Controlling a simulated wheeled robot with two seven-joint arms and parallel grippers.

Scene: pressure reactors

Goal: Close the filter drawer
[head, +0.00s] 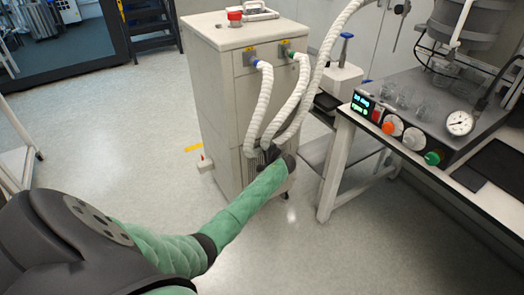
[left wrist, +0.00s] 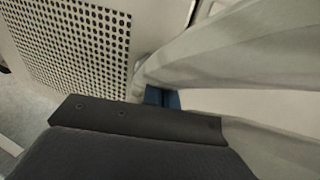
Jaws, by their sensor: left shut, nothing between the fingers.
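The tall off-white cabinet unit (head: 217,85) stands left of the bench. My left arm reaches to the lower part of its hose side. My left gripper (head: 268,154) is there by the lower ends of the white hoses, shut and empty. My arm and the hoses cover much of that area, so I cannot make out the filter drawer or how far it stands out. In the left wrist view a perforated panel (left wrist: 85,45) is at upper left. A small blue piece (left wrist: 162,97) shows beyond my dark wrist; I cannot tell what it is. My right gripper is out of view.
Several white ribbed hoses (head: 259,105) hang down the cabinet. A bench with a control panel (head: 410,130) and gauge (head: 460,123) stands close on the right. A low shelf (head: 345,160) is beside the cabinet. The floor (head: 110,140) on the left is mostly clear.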

